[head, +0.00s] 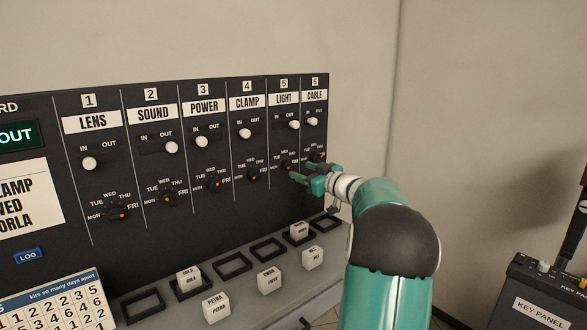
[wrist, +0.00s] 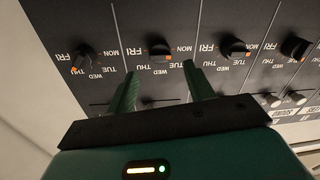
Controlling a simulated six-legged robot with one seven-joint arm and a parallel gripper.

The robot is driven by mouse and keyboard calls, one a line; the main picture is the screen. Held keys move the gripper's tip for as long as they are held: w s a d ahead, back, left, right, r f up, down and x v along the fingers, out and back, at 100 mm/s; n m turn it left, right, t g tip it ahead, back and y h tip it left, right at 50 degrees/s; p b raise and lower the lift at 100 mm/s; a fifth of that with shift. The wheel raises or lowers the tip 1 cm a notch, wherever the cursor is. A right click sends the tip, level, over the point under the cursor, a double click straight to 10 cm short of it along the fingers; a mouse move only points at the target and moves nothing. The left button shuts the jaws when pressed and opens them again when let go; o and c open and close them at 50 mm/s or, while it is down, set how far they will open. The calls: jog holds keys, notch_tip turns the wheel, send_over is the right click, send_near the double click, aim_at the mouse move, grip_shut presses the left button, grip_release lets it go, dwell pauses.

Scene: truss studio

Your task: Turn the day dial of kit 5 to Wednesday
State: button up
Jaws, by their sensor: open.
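The kit 5 section, marked LIGHT (head: 284,99), is second from the right on the black panel. Its day dial (head: 286,166) is a small dark knob, partly hidden by my gripper in the head view. In the wrist view the dial (wrist: 160,49) appears upside down, with day labels around it. My gripper (head: 301,171) is open and empty in front of the panel. In the wrist view its green fingers (wrist: 160,71) lie either side of the dial's line, apparently short of it.
The kit 6 dial (wrist: 82,57) and kit 4 dial (wrist: 235,48) flank it closely. The kit 5 slider knob (head: 294,125) sits above its dial. Below is a ledge (head: 290,300) with frames and white name blocks. A key panel (head: 540,311) stands at right.

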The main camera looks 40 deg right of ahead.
aim_at(291, 166)
jog(key=w, duration=0.5)
jog(key=shift+w+d, duration=0.1)
jog(key=shift+w, duration=0.05)
jog(key=shift+c, duration=0.2)
jog(key=c, duration=0.9)
